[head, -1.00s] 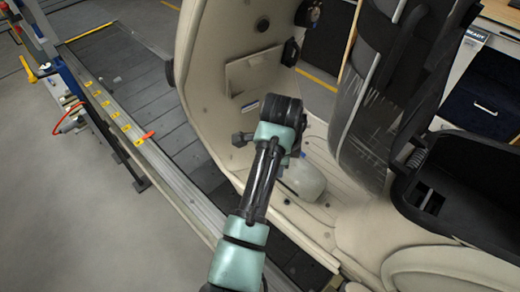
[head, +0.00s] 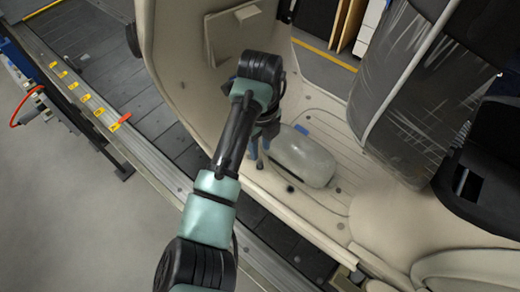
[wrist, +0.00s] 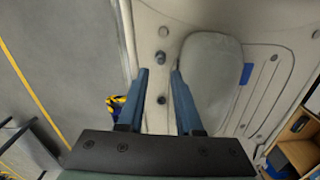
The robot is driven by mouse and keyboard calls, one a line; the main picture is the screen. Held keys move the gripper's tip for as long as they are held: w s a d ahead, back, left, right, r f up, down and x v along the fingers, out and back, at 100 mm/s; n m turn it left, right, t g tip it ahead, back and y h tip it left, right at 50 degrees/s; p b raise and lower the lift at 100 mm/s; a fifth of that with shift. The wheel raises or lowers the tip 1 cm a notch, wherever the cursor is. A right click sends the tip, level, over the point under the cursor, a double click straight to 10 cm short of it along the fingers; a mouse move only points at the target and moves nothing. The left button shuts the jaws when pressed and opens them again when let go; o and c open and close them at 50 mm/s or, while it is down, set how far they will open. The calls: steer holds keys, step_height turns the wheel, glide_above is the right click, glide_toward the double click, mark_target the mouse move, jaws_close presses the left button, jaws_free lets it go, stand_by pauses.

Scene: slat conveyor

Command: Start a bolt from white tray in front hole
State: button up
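A small dark bolt-like stud (wrist: 161,57) stands on the floorboard just beyond the fingertips. A dark round hole (wrist: 161,99) lies between the fingers, lower in the wrist view. Other dark spots, such as one in the head view (head: 290,188), dot the floorboard edge. A rounded pale grey object (head: 304,158) lies right of the gripper. I cannot make out a white tray or loose bolts for certain.
The beige front shield (head: 165,40) rises at the left of the floorboard. The wrapped seat part (head: 410,100) stands at the right. A blue tab (head: 302,130) sits behind the pale object. The slat conveyor (head: 100,60) and its metal rail run along the left.

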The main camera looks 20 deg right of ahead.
mark_target(260, 161)
steer(key=shift+w+f+m+b, duration=0.1)
steer(key=shift+f+m+b, duration=0.8)
steer(key=shift+m+b, duration=0.3)
steer(key=shift+r, duration=0.25)
steer(key=shift+n, duration=0.7)
steer(key=n, duration=0.8)
steer(key=shift+f+b, duration=0.9)
steer(key=shift+f, duration=1.05)
jaws_close()
steer(key=shift+m, duration=1.2)
